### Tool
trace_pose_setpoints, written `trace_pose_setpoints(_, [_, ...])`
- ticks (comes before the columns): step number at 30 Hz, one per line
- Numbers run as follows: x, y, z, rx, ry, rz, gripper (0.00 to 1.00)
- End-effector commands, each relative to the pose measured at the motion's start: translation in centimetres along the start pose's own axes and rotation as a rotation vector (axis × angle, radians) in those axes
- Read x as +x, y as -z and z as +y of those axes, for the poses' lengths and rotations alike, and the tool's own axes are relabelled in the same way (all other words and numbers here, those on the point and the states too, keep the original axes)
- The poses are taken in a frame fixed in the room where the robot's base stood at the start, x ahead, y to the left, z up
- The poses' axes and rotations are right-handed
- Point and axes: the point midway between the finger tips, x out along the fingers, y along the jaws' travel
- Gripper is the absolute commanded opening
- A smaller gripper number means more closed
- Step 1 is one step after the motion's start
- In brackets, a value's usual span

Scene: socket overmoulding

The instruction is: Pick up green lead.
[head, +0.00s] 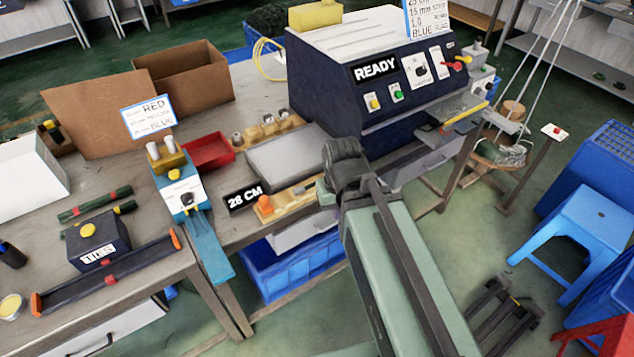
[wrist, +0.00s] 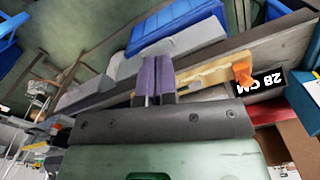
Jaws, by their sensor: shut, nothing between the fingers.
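Two dark green rods (head: 95,204), each lead-like and with a red band on at least one, lie on the bench at the left, behind the black TIES box. I cannot tell for certain that either is the green lead. No green lead shows in the wrist view. My gripper (wrist: 156,62) is shut and empty, its two purple-grey fingers close together above the bench's front edge, near the wooden 28 CM gauge (wrist: 205,76). In the head view my arm hides the fingers. The gripper is far to the right of the green rods.
The dark blue READY machine (head: 375,80) stands behind my gripper. A blue press (head: 185,195), a red tray (head: 208,151) and a grey tray (head: 288,157) stand between it and the rods. The TIES box (head: 98,250) and a long black holder (head: 108,275) lie in front.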

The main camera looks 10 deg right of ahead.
Motion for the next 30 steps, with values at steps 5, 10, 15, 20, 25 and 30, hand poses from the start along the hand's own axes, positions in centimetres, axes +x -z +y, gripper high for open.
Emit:
trace_pose_setpoints(5, [0.0,0.0,0.0,0.000,0.000,0.000,0.00])
trace_pose_setpoints(10, [0.0,0.0,0.0,0.000,0.000,0.000,0.12])
trace_pose_setpoints(15, [0.0,0.0,0.0,0.000,0.000,0.000,0.38])
trace_pose_setpoints(20, [0.0,0.0,0.0,0.000,0.000,0.000,0.51])
trace_pose_setpoints(25, [0.1,0.0,0.0,0.001,0.000,0.000,0.51])
trace_pose_setpoints(30, [0.7,4.9,0.3,-0.002,0.000,0.000,0.51])
